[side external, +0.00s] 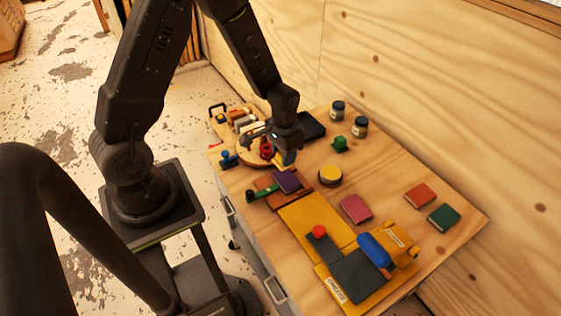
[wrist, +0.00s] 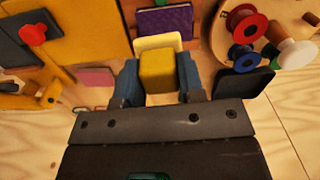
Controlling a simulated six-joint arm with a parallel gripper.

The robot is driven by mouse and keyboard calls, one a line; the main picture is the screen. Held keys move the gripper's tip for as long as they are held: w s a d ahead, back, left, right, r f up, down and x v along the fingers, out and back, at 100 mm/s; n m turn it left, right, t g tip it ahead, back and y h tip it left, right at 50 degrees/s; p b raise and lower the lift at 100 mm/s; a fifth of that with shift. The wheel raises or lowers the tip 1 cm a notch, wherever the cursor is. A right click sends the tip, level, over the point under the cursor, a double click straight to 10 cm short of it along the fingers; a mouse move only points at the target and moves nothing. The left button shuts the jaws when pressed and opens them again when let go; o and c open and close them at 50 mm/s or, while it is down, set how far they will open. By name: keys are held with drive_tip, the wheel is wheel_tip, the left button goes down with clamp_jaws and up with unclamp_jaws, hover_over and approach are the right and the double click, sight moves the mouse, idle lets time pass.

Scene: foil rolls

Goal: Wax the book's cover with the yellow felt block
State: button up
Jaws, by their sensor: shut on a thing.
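My gripper (wrist: 158,80) is shut on the yellow felt block (wrist: 158,70), which sits between its two blue-grey fingers. A paler yellow edge shows just beyond the block; I cannot tell if it is the block's pad. The purple book (side external: 287,180) lies on a brown board (side external: 265,183); its cover also shows in the wrist view (wrist: 160,22), beyond the block and apart from it in the picture. In the side view my gripper (side external: 284,158) is just behind the book, toward the rolls. Whether the block touches anything beneath is hidden.
A round yellow-topped tin (side external: 330,174) stands right of the purple book. Pink (side external: 356,208), orange (side external: 420,195) and green (side external: 444,216) books lie to the right. A yellow machine (side external: 358,275) fills the front. Foil rolls (wrist: 247,23) crowd near my gripper. Two jars stand at the back.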

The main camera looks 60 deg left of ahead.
drive_tip(key=shift+w+a+f, duration=0.3)
drive_tip(key=shift+w+f, duration=0.5)
drive_tip(key=shift+f, duration=0.35)
drive_tip(key=shift+w+a+f, duration=0.35)
drive_tip(key=shift+w+f, duration=0.45)
drive_tip(key=shift+f, duration=0.4)
drive_tip(key=shift+w+a+f, duration=0.3)
drive_tip(key=shift+w+f, duration=0.5)
drive_tip(key=shift+f, duration=0.35)
drive_tip(key=shift+s+f, duration=0.45)
drive_tip(key=shift+s, duration=2.65)
drive_tip(key=shift+s+d, duration=0.15)
drive_tip(key=shift+s, duration=0.1)
drive_tip(key=shift+d, duration=0.45)
drive_tip(key=shift+w, duration=0.35)
drive_tip(key=shift+w+f, duration=0.1)
drive_tip(key=shift+w, duration=2.95)
drive_tip(key=shift+d, duration=0.75)
drive_tip(key=shift+s+a, duration=0.1)
drive_tip(key=shift+s, duration=3.3)
drive_tip(key=shift+w+r, duration=0.15)
drive_tip(key=shift+r, duration=3.9)
